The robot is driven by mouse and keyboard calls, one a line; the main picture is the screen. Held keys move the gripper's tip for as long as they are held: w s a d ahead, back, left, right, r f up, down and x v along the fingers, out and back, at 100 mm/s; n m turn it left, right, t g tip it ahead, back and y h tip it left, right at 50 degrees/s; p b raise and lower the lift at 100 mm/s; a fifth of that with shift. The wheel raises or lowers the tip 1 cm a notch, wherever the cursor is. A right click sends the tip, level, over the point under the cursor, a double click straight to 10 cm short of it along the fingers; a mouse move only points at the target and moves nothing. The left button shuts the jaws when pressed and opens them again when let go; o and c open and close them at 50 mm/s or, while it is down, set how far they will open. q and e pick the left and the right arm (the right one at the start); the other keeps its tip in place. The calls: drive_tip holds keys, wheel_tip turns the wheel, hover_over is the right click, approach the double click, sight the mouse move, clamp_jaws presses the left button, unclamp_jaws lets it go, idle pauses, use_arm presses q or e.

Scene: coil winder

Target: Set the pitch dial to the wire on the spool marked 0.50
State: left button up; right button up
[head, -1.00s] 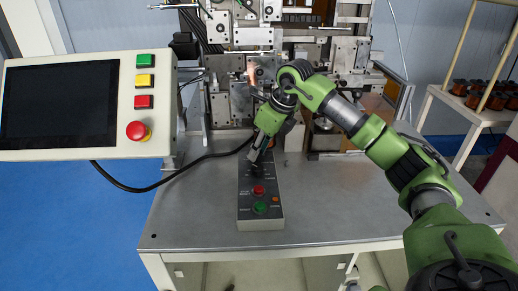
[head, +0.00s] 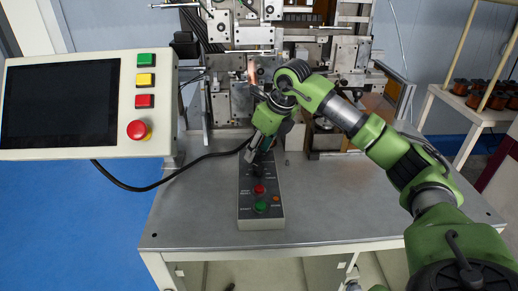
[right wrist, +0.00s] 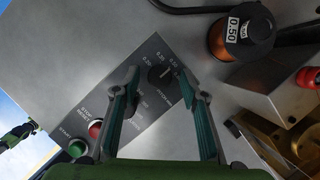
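The pitch dial (right wrist: 160,76) is a round black knob at the far end of the grey control box (head: 246,206). Small printed values stand around it, and a light line marks its face; I cannot read its setting surely. My right gripper (right wrist: 160,84) is open, with one finger on each side of the dial, and neither clearly touches it. In the head view the right gripper (head: 258,152) hides most of the dial. A copper-coloured spool (right wrist: 236,42) with a white 0.50 label stands beyond the box in the wrist view.
The box also carries a red button (head: 259,189) and a green button (head: 260,207). A panel with a dark screen (head: 60,105) stands at left, its black cable (head: 150,188) crossing the table. The winder frame (head: 235,65) rises behind. The table's front right is clear.

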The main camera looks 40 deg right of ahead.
drive_tip(key=v, duration=1.2)
idle(0.4)
